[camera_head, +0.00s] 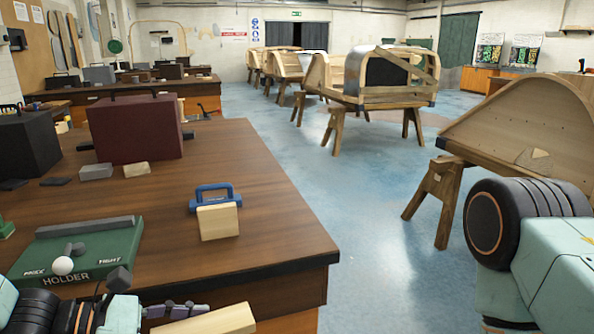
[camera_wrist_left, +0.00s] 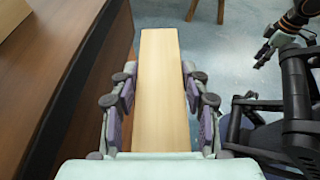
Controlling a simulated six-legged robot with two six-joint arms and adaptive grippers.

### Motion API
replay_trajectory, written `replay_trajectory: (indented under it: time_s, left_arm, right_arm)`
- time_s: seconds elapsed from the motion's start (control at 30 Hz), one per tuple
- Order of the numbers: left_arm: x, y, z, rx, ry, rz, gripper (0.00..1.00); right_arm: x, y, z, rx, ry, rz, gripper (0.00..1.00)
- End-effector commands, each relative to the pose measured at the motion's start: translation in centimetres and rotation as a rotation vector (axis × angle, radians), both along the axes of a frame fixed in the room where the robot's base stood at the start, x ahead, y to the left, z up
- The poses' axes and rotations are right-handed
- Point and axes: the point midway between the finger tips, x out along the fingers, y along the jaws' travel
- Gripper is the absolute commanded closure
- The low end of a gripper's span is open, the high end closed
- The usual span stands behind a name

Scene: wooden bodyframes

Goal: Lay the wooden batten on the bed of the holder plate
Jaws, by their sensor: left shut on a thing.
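The wooden batten (camera_head: 215,321) is pale and shows at the bottom edge of the head view. In the left wrist view the batten (camera_wrist_left: 160,85) runs lengthwise between the fingers of my left gripper (camera_wrist_left: 160,98), which is shut on it. My left gripper (camera_head: 170,311) holds it over the floor, beside the table edge. The green holder plate (camera_head: 118,252) lies on the table at the left, with a grey bar along its back and a small grey block and white ball on it. My right gripper (camera_wrist_left: 264,50) is small in the left wrist view, its fingertips unclear.
A blue-handled tool (camera_head: 213,190) stands by a pale wood block (camera_head: 218,222) on the brown table (camera_head: 260,240). A maroon box (camera_head: 135,127) and small grey blocks stand further back. Wooden bodyframes on trestles (camera_head: 440,200) stand across the blue floor. The table middle is clear.

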Motion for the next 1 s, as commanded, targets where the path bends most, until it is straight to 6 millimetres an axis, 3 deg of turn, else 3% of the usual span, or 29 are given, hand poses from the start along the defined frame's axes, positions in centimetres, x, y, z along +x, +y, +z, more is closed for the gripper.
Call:
replay_trajectory:
  time_s: [0.2, 0.6, 0.83, 1.0]
  left_arm:
    - [-0.4, 1.1, -0.9, -0.004, 0.002, 0.166, 0.88]
    - [-0.8, 1.8, -1.7, 0.003, -0.005, 0.211, 0.88]
    - [-0.1, 1.2, -0.9, 0.011, -0.008, 0.147, 0.88]
    - [0.5, 0.0, 0.2, 0.015, -0.010, -0.017, 0.88]
  right_arm:
    - [0.0, 0.0, 0.0, 0.000, 0.000, 0.000, 0.60]
    - [0.0, 0.0, 0.0, 0.000, 0.000, 0.000, 0.60]
    - [0.0, 0.0, 0.0, 0.000, 0.000, 0.000, 0.60]
    - [0.0, 0.0, 0.0, 0.000, 0.000, 0.000, 0.60]
